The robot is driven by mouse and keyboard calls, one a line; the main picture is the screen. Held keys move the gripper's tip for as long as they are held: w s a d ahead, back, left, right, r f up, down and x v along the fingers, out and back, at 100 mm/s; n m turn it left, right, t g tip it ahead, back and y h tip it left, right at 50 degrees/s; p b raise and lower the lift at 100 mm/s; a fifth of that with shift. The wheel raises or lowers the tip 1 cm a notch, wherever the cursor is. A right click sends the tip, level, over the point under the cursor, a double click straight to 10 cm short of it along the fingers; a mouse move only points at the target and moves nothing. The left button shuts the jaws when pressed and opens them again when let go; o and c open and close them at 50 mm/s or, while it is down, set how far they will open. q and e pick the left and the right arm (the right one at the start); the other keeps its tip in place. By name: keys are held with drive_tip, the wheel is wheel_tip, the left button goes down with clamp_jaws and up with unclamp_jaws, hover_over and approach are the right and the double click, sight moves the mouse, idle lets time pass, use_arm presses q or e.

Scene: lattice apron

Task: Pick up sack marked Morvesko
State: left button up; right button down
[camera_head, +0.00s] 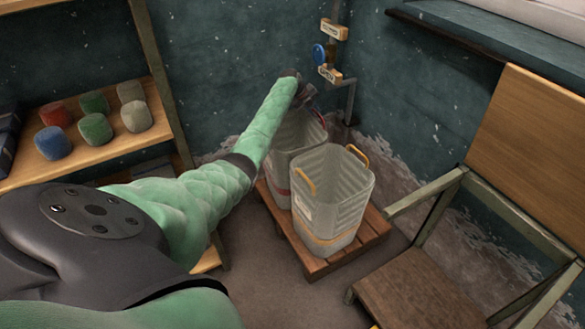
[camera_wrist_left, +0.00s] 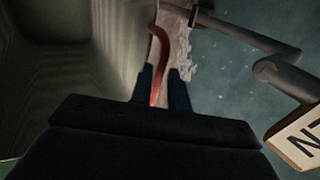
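My left arm reaches over to the far grey ribbed bin (camera_head: 284,150), which has red handles. My left gripper (camera_head: 311,103) is at this bin's rim. In the left wrist view the red handle (camera_wrist_left: 160,55) runs between the two dark fingers (camera_wrist_left: 162,88), with a gap to at least the right finger. A nearer grey bin (camera_head: 340,195) with orange-yellow handles stands beside it; its pale label is too small to read. I see no sack and cannot read the name Morvesko anywhere. My right gripper is out of view.
Both bins stand on a wooden pallet (camera_head: 317,265). A wall pipe (camera_head: 351,100) with tags and a blue valve (camera_head: 319,54) is close behind my gripper.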

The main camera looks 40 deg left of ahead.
sight(316, 112)
use_arm(q)
drive_tip(key=x, duration=0.3)
drive_tip(key=shift+f, duration=0.1)
clamp_jaws()
